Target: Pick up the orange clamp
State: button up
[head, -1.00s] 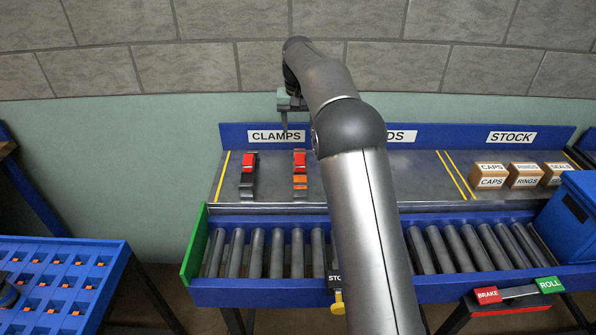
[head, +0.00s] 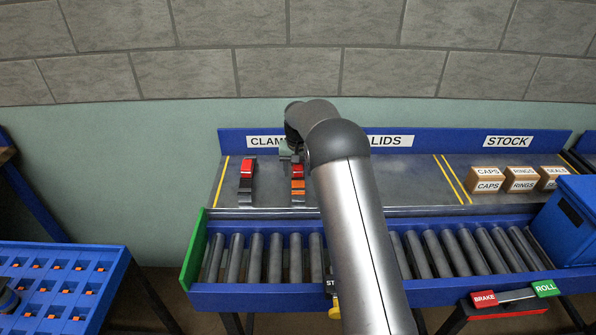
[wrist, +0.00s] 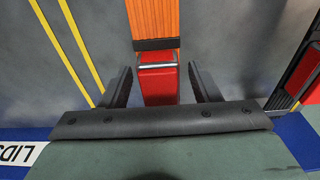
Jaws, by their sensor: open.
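The orange clamp (head: 298,187) lies on the grey shelf under the CLAMPS sign, with an orange bar and a red block at its far end. In the wrist view its orange bar (wrist: 153,18) runs up out of the picture, and its red block lies between my fingers. My gripper (wrist: 159,70) is open, with one finger on each side of the red block and a visible gap on both sides. I cannot tell how high the fingertips are above the shelf. In the head view my arm partly hides the gripper.
A second clamp (head: 247,180), black with a red block, lies to the left and shows at the wrist view's right edge (wrist: 302,72). Labelled boxes (head: 487,179) stand at right under STOCK. A roller conveyor (head: 275,257) runs in front; a blue backboard (head: 430,142) stands behind.

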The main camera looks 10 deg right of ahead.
jog(key=shift+w+f, duration=0.1)
jog(key=shift+f, duration=0.65)
jog(key=c, duration=1)
jog(key=shift+r, duration=0.1)
jog(key=shift+c, duration=0.2)
